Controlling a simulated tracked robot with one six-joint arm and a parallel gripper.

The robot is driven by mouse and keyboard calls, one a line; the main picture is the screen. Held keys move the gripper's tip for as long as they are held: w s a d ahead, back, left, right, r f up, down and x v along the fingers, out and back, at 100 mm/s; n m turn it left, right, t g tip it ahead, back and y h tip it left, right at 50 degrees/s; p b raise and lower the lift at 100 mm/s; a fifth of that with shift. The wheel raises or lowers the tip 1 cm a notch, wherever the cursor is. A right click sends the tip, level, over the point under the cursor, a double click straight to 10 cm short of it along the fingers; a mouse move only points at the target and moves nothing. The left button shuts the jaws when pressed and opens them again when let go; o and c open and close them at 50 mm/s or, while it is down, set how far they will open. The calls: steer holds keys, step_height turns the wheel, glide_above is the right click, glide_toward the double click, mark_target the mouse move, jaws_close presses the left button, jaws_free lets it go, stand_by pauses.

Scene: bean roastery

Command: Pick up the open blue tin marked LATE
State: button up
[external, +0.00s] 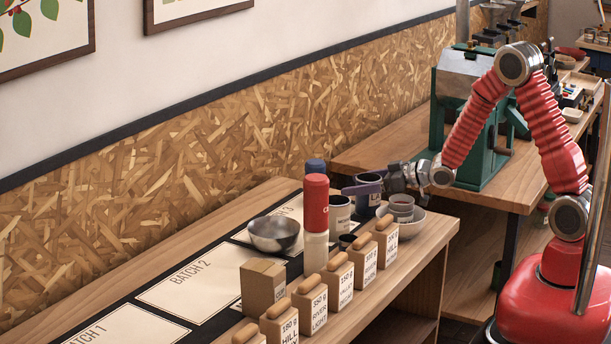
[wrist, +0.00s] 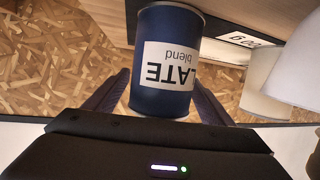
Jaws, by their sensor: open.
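The blue tin (wrist: 165,60) has a white label reading LATE blend, upside down in the wrist view. It stands upright on the table in the external view (external: 374,201), partly hidden behind my finger. My gripper (wrist: 160,98) is open, with a dark finger on each side of the tin. I cannot tell whether either finger touches it. In the external view my gripper (external: 366,187) reaches in level from the right at the height of the tin's upper part. The inside of the tin is hidden.
A tin with a white label (external: 340,213) stands close left of the blue tin. A red-topped bottle (external: 315,215), a steel bowl (external: 273,234) and several labelled pouches (external: 340,283) stand nearby.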

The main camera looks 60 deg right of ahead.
steer(key=shift+w+a+f, duration=0.1)
steer(key=shift+w+f, duration=0.1)
steer(key=shift+w, duration=0.25)
steer(key=c, duration=1.1)
steer(key=shift+r, duration=0.1)
steer(key=shift+c, duration=0.2)
step_height(320, 180, up, 10)
stand_by(0.4)
stand_by(0.4)
